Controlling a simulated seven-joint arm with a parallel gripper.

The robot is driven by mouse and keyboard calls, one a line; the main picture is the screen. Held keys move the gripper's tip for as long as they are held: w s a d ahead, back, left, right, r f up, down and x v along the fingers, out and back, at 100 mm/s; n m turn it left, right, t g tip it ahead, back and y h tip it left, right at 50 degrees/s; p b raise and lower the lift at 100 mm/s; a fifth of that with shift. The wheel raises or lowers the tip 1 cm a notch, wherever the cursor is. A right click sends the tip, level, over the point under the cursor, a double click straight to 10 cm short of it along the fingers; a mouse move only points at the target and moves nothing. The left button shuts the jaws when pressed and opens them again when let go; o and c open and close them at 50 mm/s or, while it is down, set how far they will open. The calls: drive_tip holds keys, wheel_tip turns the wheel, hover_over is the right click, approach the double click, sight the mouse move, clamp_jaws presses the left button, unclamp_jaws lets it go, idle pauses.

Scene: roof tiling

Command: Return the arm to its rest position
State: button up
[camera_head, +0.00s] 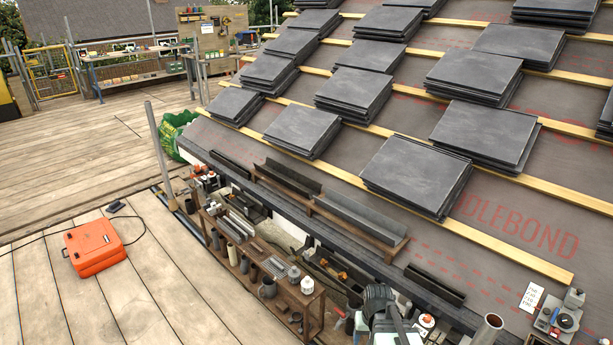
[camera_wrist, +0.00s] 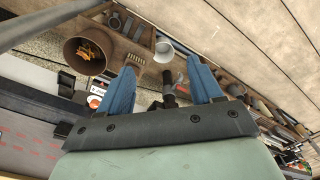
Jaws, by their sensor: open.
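My gripper (camera_wrist: 161,80) shows in the wrist view with its two blue fingers spread apart. It holds nothing that I can see. A dark rod-like item shows between the fingers; I cannot tell how far beyond them it lies. In the wrist view the gripper is over the long narrow bench of tools. In the head view my arm's grey and pale green end shows at the bottom edge, right of the workbench (camera_head: 262,252). The fingertips cannot be made out there.
Stacks of dark slates (camera_head: 417,172) lie on the battens of the sloping roof (camera_head: 500,225). An orange case (camera_head: 93,247) lies on the planks at left. A brown pot (camera_wrist: 85,55) and a white cup (camera_wrist: 164,50) are near the fingers. An upright pole (camera_head: 160,155) stands beside the bench.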

drive_tip(key=s+a+f+g, duration=0.1)
drive_tip(key=s+f+g, duration=0.2)
drive_tip(key=s+f, duration=0.9)
drive_tip(key=shift+s+a+f+n+g, duration=0.15)
drive_tip(key=shift+s+a+n+g, duration=0.15)
drive_tip(key=shift+s, duration=0.8)
drive_tip(key=s+f+g, duration=0.1)
drive_tip(key=s+f, duration=0.1)
drive_tip(key=s, duration=0.3)
drive_tip(key=s+f+g, duration=0.1)
drive_tip(key=s+f, duration=0.2)
drive_tip(key=s, duration=0.3)
drive_tip(key=s+f+g, duration=0.1)
drive_tip(key=s+f, duration=0.2)
drive_tip(key=s, duration=0.3)
drive_tip(key=shift+f+g, duration=0.15)
drive_tip(key=shift+g, duration=0.15)
drive_tip(key=shift+c, duration=0.2)
drive_tip(key=shift+w, duration=0.1)
